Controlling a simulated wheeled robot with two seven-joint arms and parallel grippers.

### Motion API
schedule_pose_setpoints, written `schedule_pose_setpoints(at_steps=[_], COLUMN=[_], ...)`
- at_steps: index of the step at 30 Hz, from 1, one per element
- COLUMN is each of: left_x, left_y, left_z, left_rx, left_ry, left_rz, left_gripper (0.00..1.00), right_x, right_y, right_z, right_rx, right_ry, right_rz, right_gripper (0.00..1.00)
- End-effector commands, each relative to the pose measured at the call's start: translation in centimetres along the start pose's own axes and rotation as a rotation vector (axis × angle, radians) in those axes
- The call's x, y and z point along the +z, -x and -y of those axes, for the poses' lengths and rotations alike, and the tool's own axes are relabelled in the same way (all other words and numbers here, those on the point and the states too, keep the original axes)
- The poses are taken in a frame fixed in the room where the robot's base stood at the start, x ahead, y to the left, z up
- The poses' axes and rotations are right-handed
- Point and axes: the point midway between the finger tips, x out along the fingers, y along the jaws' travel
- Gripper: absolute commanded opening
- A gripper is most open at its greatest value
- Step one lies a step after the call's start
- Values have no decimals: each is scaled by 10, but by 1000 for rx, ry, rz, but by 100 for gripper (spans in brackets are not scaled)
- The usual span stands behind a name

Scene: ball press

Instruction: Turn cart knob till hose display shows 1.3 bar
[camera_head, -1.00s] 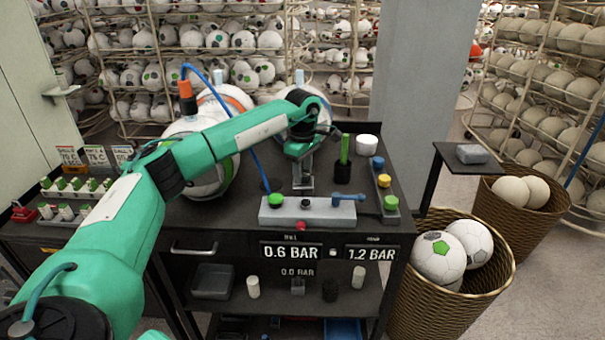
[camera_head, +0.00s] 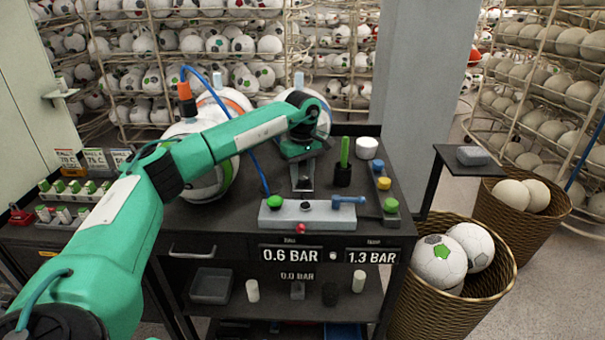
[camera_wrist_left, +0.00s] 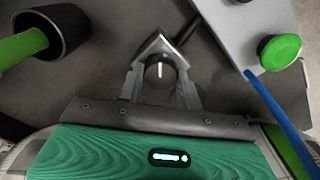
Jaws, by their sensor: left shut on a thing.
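My left gripper (camera_head: 303,184) reaches over the black cart top (camera_head: 232,222), behind the grey control block. In the left wrist view its two fingers (camera_wrist_left: 160,45) are shut around a small dark round knob (camera_wrist_left: 158,72), whose white pointer line stands nearly upright in the picture. In the head view the knob is hidden by the gripper. On the cart front, the right display (camera_head: 372,257) reads 1.3 BAR; its small label is blurred. The left display (camera_head: 291,255) reads 0.6 BAR. A dimmer display (camera_head: 297,276) below reads 0.0 BAR. My right gripper is out of view.
A black cup with a green stick (camera_head: 344,152) stands right of the gripper. A ball (camera_head: 228,170) with a blue hose (camera_head: 255,165) stands to the left. Wicker baskets of balls are at right.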

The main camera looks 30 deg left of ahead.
Motion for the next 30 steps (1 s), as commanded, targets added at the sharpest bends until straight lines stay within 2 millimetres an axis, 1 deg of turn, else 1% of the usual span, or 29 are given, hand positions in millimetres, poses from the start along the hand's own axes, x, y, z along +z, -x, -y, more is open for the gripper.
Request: schedule_pose_setpoints(at_steps=[6,7,9,10,18,22,26,30], left_x=[0,0,0,0,0,0,0,0], left_y=[1,1,1,1,1,10,32,65], left_z=[0,0,0,0,0,-1,-1,-1], left_rx=[3,3,2,2,1,4,6,7], left_ry=[1,1,1,1,1,2,1,1], left_rz=[0,0,0,0,0,-1,-1,-1], left_gripper=[13,41,55,57,57,57,57,57], right_x=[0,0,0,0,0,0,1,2], right_y=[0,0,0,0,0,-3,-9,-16], right_z=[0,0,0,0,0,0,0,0], right_rx=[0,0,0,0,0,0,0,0], right_ry=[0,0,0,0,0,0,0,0], right_rz=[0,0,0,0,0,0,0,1], right_gripper=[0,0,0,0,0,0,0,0])
